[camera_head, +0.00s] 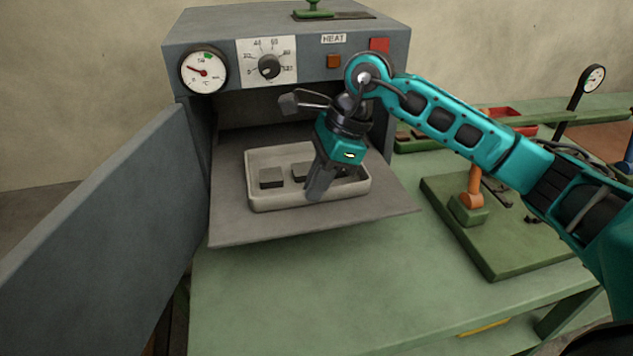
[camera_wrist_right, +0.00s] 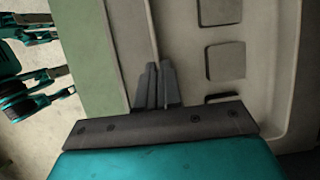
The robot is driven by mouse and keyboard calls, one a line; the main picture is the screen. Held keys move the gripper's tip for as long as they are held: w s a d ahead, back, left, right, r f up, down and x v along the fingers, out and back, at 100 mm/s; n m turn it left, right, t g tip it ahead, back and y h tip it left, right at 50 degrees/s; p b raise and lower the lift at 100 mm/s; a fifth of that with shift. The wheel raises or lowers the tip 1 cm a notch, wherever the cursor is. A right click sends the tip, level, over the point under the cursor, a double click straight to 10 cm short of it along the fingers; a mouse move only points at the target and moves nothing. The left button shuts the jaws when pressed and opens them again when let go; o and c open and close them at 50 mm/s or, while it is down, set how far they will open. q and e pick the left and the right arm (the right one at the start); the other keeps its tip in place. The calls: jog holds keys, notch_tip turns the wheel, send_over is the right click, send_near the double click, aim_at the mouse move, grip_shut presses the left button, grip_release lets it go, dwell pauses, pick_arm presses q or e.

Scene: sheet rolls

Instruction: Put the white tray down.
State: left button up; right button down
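The white tray (camera_head: 258,200) is at the mouth of the grey oven, over its flat grey shelf plate (camera_head: 235,228). It looks level; I cannot tell whether it touches the plate. Several dark square blocks (camera_head: 271,178) lie in it. My right gripper (camera_head: 316,194) reaches down to the tray's front wall. In the right wrist view its fingers (camera_wrist_right: 155,85) are close together with the tray's rim (camera_wrist_right: 152,25) between them, so it looks shut on the rim. My left gripper is not recognisable in either view.
The oven door (camera_head: 110,235) stands open at the left. The oven (camera_head: 300,65) has a gauge and a knob. The green table (camera_head: 330,300) is clear in front. A green stand with an orange post (camera_head: 470,210) and a red tray (camera_head: 500,118) are at the right.

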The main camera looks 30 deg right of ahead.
jog(key=shift+f, duration=0.1)
jog(key=c, duration=1.3)
grip_release()
jog(key=shift+d+r, duration=0.1)
jog(key=shift+r, duration=0.35)
jog(key=p+v, duration=0.1)
jog(key=v, duration=1)
jog(key=shift+s+r, duration=0.1)
jog(key=shift+r, duration=0.1)
